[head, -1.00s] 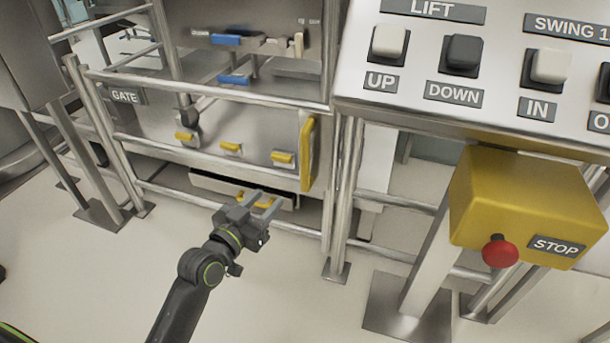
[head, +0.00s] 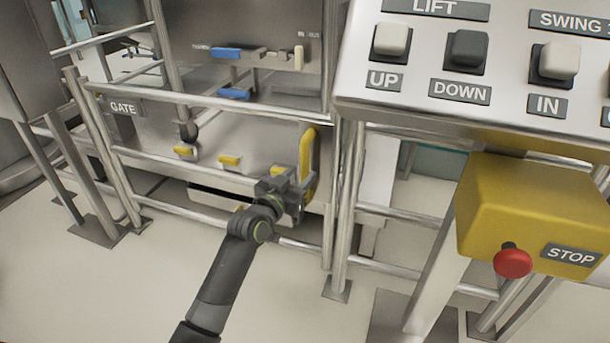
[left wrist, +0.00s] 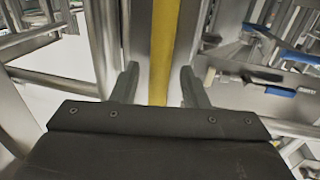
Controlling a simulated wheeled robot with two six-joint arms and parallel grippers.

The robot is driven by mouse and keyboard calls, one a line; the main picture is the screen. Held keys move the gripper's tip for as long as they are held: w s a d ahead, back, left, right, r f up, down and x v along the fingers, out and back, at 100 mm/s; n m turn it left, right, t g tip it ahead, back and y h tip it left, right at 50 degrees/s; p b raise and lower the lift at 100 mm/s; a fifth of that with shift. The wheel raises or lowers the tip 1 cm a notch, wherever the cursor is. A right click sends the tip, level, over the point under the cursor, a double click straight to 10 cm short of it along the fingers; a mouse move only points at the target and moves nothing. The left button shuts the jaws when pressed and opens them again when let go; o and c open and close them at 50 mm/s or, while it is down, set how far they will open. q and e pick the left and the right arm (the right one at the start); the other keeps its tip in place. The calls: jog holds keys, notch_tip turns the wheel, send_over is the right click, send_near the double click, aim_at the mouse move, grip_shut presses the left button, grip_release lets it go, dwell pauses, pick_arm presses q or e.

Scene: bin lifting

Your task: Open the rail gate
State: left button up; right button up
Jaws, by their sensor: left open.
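The rail gate (head: 215,101) is a frame of steel tubes with a GATE label at its left. A yellow upright handle (head: 309,163) stands at the gate's right end. My left gripper (head: 296,190) is at the handle's lower part in the head view, partly covering it. In the left wrist view the yellow handle (left wrist: 163,50) runs between the two open fingers (left wrist: 157,85), with a gap on each side. The fingers are not closed on it. My right gripper is not in view.
A control panel (head: 480,108) with LIFT and SWING switches is at the upper right. A yellow STOP box (head: 530,210) with a red button (head: 513,262) is below it. Blue handles (head: 226,53) and yellow latches (head: 229,160) are on the machine behind the gate. The floor at front left is clear.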

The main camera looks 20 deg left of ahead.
aim_at(303, 173)
pick_arm(q)
jog(key=shift+b+x, duration=0.3)
jog(key=shift+x, duration=1.25)
grip_shut()
